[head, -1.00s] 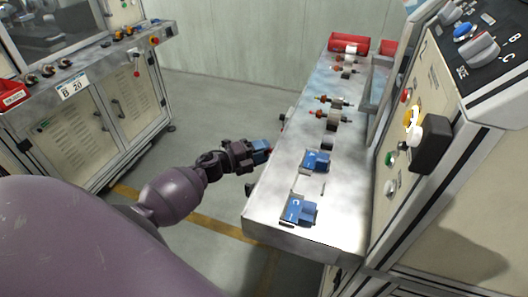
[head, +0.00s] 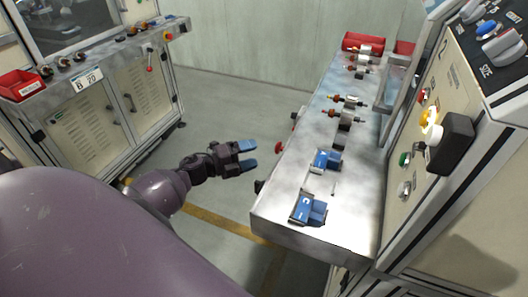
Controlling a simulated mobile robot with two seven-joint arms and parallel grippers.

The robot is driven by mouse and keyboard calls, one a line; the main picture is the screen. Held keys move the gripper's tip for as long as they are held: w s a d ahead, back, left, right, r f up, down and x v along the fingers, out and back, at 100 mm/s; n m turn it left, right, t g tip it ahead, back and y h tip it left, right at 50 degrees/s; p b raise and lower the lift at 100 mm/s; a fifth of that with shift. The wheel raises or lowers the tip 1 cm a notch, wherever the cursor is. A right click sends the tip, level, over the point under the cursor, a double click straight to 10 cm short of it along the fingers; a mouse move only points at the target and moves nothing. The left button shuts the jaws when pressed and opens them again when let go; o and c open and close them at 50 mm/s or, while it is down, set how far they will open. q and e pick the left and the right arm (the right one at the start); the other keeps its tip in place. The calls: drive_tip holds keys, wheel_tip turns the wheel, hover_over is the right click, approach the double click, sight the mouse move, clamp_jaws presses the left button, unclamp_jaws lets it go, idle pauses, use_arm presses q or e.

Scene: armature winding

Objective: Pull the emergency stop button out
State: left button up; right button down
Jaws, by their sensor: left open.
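A red mushroom-shaped button (head: 279,147), which looks like the emergency stop button, sticks out from the left side of the metal bench. My left gripper (head: 251,155) is to the left of it, with its blue-tipped fingers spread and pointing right. There is a small gap between the fingertips and the button, and nothing is between the fingers. I cannot tell from this view whether the button is pushed in or out. My right gripper is not in view.
The metal bench (head: 285,221) carries blue fixtures (head: 309,208) and several armatures (head: 345,101). A control panel with coloured buttons (head: 404,159) stands at its right. Another machine (head: 95,110) stands at the far left. The floor between is clear.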

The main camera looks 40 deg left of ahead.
use_arm(q)
drive_tip(key=shift+v, duration=1.95)
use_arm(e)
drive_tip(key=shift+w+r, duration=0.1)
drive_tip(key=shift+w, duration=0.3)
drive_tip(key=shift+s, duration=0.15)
